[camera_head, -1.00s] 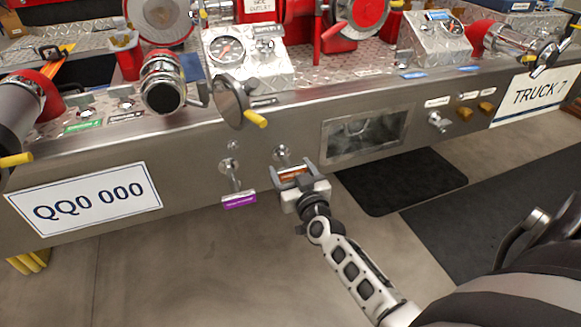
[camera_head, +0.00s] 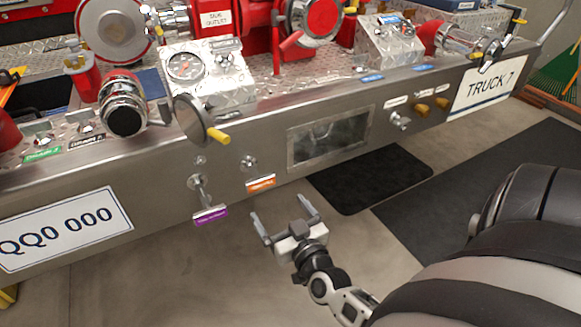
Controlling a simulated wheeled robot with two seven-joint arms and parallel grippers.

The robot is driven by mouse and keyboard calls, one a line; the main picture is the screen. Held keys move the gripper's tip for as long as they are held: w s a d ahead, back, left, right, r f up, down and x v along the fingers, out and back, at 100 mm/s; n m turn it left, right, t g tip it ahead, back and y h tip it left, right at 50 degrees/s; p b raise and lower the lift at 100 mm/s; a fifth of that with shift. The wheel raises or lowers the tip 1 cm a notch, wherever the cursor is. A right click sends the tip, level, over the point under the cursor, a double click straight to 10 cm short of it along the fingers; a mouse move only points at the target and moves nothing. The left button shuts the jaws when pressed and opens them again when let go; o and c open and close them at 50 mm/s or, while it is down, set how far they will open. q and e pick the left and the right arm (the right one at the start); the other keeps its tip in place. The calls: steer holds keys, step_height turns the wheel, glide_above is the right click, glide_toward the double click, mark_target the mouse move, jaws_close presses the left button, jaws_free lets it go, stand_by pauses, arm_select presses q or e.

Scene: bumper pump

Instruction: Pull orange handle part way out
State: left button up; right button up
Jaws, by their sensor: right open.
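The orange handle (camera_head: 261,183) is a small orange-labelled pull on the front of the metal bumper, standing a short way out from its round mount. Beside it on the left, a purple-labelled handle (camera_head: 210,215) hangs on a longer visible rod. My right gripper (camera_head: 282,209) is open and empty, below and to the right of the orange handle. Its two fingers point up toward the bumper, apart from the handle. My left gripper is not in view.
The bumper (camera_head: 150,172) carries a gauge box (camera_head: 208,75), a round cap with a yellow lever (camera_head: 196,120) above the handles, and a recessed window (camera_head: 330,137). A black mat (camera_head: 375,180) lies on the floor. The floor below the handles is clear.

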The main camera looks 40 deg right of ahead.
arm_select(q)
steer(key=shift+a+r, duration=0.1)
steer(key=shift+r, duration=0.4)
arm_select(e)
steer(key=v, duration=0.4)
steer(key=shift+s+a, duration=0.1)
steer(key=shift+s, duration=0.15)
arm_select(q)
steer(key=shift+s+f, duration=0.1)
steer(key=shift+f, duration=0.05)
